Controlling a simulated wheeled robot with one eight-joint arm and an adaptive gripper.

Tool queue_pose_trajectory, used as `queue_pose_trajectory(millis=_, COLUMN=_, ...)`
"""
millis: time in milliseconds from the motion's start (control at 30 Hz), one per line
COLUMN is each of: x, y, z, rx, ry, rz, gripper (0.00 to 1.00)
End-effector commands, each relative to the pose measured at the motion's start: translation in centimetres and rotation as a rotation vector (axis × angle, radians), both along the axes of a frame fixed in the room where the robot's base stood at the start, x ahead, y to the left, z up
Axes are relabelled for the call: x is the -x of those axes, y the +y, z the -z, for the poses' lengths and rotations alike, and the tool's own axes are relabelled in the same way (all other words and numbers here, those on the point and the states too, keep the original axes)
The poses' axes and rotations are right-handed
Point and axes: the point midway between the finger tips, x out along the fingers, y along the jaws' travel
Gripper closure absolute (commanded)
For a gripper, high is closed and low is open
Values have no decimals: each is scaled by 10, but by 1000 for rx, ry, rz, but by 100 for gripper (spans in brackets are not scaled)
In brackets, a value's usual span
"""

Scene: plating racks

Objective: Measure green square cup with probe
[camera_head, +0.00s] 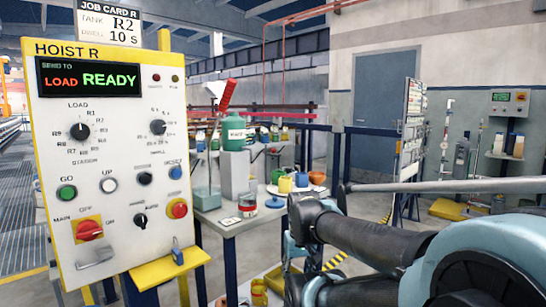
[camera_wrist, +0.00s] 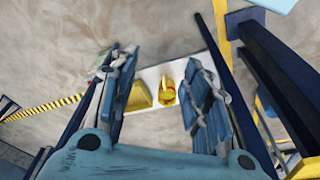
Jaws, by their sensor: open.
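My gripper (camera_wrist: 160,88) is open and empty in the wrist view, its two blue fingers wide apart. Below it, between the fingers, a white surface holds a yellow and red round object (camera_wrist: 167,90) and a yellow block-like object (camera_wrist: 140,96). In the head view, a small green item (camera_head: 277,175) shows partly behind a yellow pot (camera_head: 285,185) on a round plate. I cannot tell whether it is the square cup. I cannot pick out the probe for sure in either view.
A hoist control panel (camera_head: 105,150) fills the left. The work table (camera_head: 240,222) carries a blue pot (camera_head: 301,181), an orange pot (camera_head: 317,177), a green bottle (camera_head: 233,132) and a red-labelled can (camera_head: 247,203). Dark posts (camera_wrist: 270,65) stand close right of my gripper. Floor shows at upper left there.

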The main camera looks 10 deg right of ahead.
Motion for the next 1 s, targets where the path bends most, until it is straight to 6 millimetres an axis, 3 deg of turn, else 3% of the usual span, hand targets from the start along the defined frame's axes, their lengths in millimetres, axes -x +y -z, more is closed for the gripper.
queue_pose_trajectory(millis=400, x=0, y=0, z=0, rx=0, ry=0, rz=0, gripper=56)
queue_pose_trajectory(millis=567, x=3, y=2, z=-14, rx=-9, ry=-16, rz=-11, gripper=92)
queue_pose_trajectory(millis=600, x=-3, y=3, z=-22, rx=-15, ry=-20, rz=-20, gripper=100)
queue_pose_trajectory(millis=767, x=-45, y=12, z=-74, rx=-60, ry=-48, rz=-90, gripper=100)
queue_pose_trajectory(millis=1000, x=-125, y=20, z=-169, rx=-132, ry=-129, rz=-220, gripper=100)
